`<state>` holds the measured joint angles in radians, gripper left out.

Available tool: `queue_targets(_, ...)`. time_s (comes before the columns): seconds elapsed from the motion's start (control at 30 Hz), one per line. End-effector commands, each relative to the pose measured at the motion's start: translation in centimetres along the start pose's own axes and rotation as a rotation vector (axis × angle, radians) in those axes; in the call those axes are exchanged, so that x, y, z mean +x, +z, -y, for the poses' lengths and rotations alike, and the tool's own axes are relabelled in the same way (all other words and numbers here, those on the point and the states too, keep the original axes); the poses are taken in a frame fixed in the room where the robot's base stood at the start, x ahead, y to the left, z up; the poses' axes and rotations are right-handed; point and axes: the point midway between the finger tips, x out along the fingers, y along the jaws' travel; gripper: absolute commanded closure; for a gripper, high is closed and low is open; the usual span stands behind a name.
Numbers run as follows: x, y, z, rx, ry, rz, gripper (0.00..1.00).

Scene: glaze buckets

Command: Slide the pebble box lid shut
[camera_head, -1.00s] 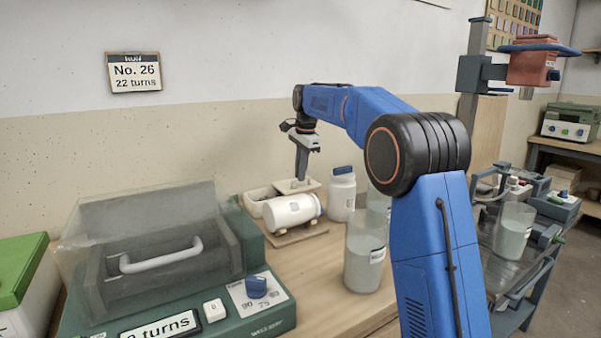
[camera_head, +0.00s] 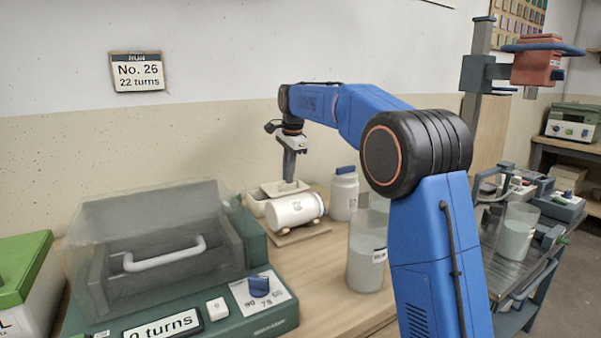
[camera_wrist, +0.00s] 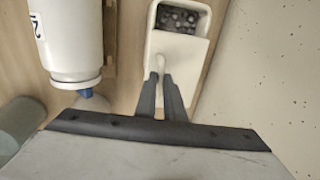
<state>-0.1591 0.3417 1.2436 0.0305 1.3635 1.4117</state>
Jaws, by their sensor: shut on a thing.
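The pebble box (camera_head: 255,206) is a small cream box at the back of the bench near the wall. In the wrist view, grey pebbles (camera_wrist: 180,18) show through an opening at its far end. Its cream lid (camera_wrist: 190,50) covers the part nearer my gripper. My gripper (camera_wrist: 160,78) is shut on the lid's upright handle (camera_wrist: 159,62). In the head view, my gripper (camera_head: 288,183) points down onto the lid (camera_head: 300,186), and the white jar on its side hides part of the box.
A white jar (camera_head: 293,210) lies on a wooden cradle right in front of the box. A blue-lidded white jar (camera_head: 343,196) stands to the right. A clear beaker (camera_head: 367,256) stands nearer. A green machine with a clear cover (camera_head: 130,225) fills the left. The wall is close behind.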

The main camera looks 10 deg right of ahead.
Motion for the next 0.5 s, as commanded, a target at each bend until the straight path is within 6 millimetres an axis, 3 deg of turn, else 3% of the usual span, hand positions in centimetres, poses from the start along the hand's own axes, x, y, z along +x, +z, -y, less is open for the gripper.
queue_targets(0.03,-0.1,1.4,0.0,-0.004,-0.002,0.0,1.0)
queue_targets(0.2,-0.1,4.3,0.1,-0.002,-0.003,0.001,1.0)
queue_targets(0.5,-0.1,5.3,0.0,0.001,-0.003,0.0,1.0)
